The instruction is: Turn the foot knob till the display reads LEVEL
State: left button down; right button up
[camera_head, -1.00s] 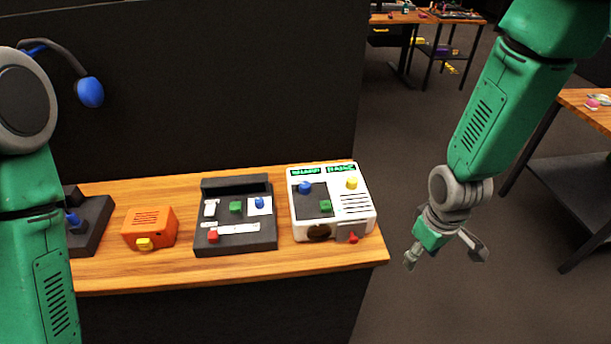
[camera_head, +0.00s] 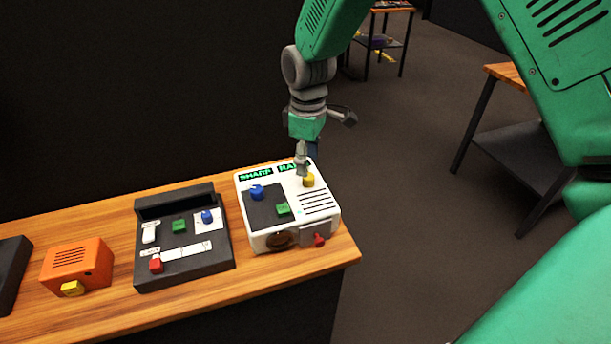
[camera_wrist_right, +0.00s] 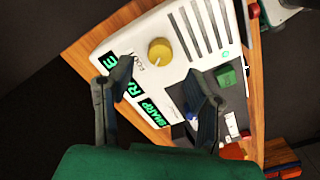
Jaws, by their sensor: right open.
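The white panel (camera_head: 290,240) stands at the right end of the bench. Its yellow knob (camera_head: 308,181), beside a small label that appears to read FOOT, also shows in the right wrist view (camera_wrist_right: 160,51). One display (camera_head: 255,174) reads SHARP. The other (camera_head: 288,168) starts with RA and is partly covered by my finger; in the earlier picture it reads RAISE. My right gripper (camera_head: 322,145) is open above the panel's back right. In the wrist view its open fingers (camera_wrist_right: 158,80) lie either side of the line to the knob, with nothing between them. My left gripper is out of view.
The white panel also has a blue knob (camera_head: 257,192), a green button (camera_head: 283,209), a dark ball (camera_head: 280,240) and a red knob (camera_head: 319,240). A dark console (camera_head: 185,270) and an orange box (camera_head: 77,262) stand to the left.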

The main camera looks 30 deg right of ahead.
aim_at(308, 176)
notch_tip(308, 176, down, 5)
jog(key=shift+d+r, duration=0.1)
jog(key=shift+d, duration=0.05)
grip_shut()
dwell(0.4)
